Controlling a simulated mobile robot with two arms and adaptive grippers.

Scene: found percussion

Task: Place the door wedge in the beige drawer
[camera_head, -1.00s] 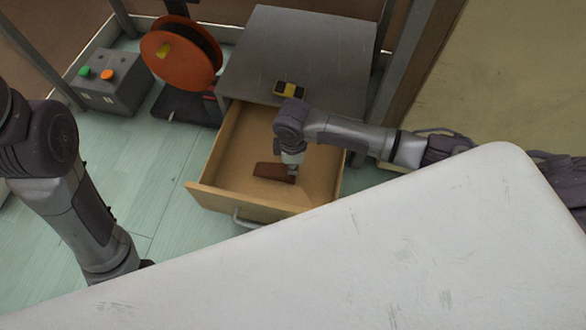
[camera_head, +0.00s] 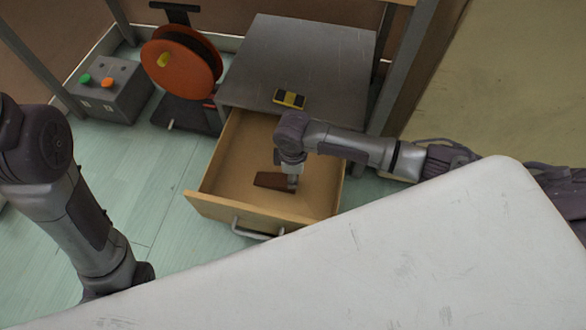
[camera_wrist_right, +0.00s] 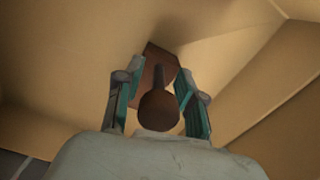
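The beige drawer (camera_head: 215,208) is pulled open under a grey metal top. The brown door wedge (camera_head: 270,181) is inside the drawer's outline, low over its floor; I cannot tell whether it touches the floor. My right gripper (camera_head: 293,186) reaches down into the drawer at the wedge's right end. A round brown knob with a narrow neck shows between the fingers. My left arm is at the left; its gripper is hidden.
A yellow and black object (camera_head: 290,98) lies on the grey cabinet top (camera_head: 300,60). An orange reel (camera_head: 180,62) and a grey button box (camera_head: 112,92) stand to the left. A white surface (camera_head: 380,260) fills the foreground. The rest of the drawer looks empty.

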